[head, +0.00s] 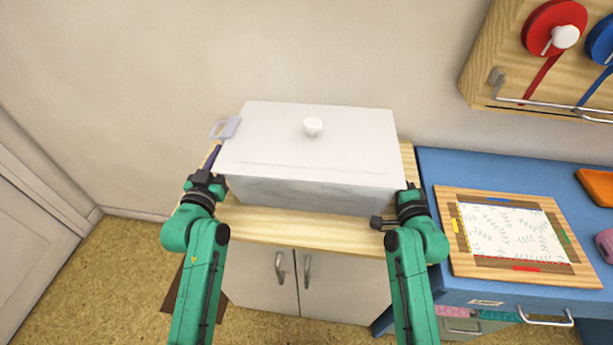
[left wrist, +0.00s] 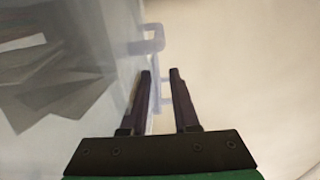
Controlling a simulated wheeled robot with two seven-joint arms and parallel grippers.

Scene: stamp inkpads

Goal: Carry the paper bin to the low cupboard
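The paper bin (head: 310,188) is a wide pale box with a white lid and round knob. It sits over the wooden top of the low cupboard (head: 300,229), against the wall. A pale lilac handle (head: 230,127) sticks out at its left end; it also shows in the left wrist view (left wrist: 152,42). My left gripper (head: 213,158) is at the bin's left end; its fingers (left wrist: 160,73) are apart, with part of the handle seen between and beyond them. My right gripper (head: 392,215) is by the bin's front right corner; its fingertips are unclear. The right handle is hidden.
A blue desk (head: 440,172) stands close on the right, bearing a wooden board (head: 455,262) with patterned paper. A tape rack (head: 484,62) hangs above it. The cupboard's front doors (head: 330,290) are shut. Open floor (head: 110,270) lies to the left.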

